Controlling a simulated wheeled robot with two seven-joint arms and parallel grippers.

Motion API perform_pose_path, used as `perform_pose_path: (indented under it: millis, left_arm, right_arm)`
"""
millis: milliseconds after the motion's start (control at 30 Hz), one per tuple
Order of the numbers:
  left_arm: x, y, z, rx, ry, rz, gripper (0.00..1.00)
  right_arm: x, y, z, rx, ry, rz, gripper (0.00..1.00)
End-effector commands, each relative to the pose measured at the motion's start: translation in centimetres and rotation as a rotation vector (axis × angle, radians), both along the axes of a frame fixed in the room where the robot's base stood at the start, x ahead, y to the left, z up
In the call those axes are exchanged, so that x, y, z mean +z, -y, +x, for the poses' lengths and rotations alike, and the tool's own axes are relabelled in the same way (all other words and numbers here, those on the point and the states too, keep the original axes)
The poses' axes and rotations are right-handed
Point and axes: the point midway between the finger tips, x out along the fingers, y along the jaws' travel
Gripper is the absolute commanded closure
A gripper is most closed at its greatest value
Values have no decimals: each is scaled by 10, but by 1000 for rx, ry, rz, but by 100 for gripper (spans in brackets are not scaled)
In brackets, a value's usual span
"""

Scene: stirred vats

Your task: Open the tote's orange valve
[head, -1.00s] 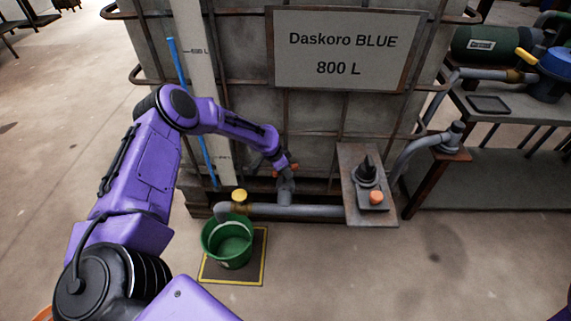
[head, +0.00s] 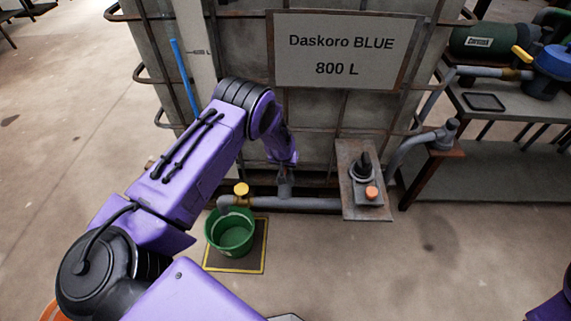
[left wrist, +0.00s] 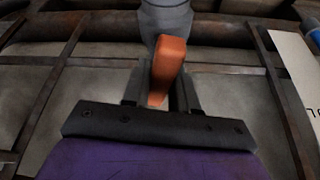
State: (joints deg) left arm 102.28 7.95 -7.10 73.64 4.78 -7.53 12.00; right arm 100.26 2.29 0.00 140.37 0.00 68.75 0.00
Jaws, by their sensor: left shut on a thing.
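The tote (head: 335,110) is a large grey tank in a rusty cage, with a sign reading "Daskoro BLUE 800 L". Its orange valve handle (left wrist: 168,62) shows in the left wrist view, standing between my left gripper's fingers (left wrist: 160,92), below a grey pipe fitting (left wrist: 167,18). My left gripper is shut on the handle. In the head view my purple left arm reaches to the tote's low outlet, and its gripper (head: 284,170) and the orange handle are mostly hidden by the wrist. My right gripper is not in view.
A grey pipe (head: 290,203) with a yellow valve (head: 241,189) runs along the tote's foot. A green bucket (head: 231,236) stands on a yellow-edged mat (head: 235,266). A rusty plate (head: 352,205) carries an orange button (head: 371,193). A bench with a pump is at right.

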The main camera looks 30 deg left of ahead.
Motion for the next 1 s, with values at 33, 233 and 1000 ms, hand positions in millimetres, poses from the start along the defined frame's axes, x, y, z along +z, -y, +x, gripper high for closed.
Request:
perform_pose_path:
  millis: [33,233,1000]
  left_arm:
    - [-1,1,1,25,1,2,100]
    - [-1,1,1,125,1,1,100]
    - [0,1,0,198,0,-3,56]
  right_arm:
    - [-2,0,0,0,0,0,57]
    - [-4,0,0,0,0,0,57]
    - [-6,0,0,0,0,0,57]
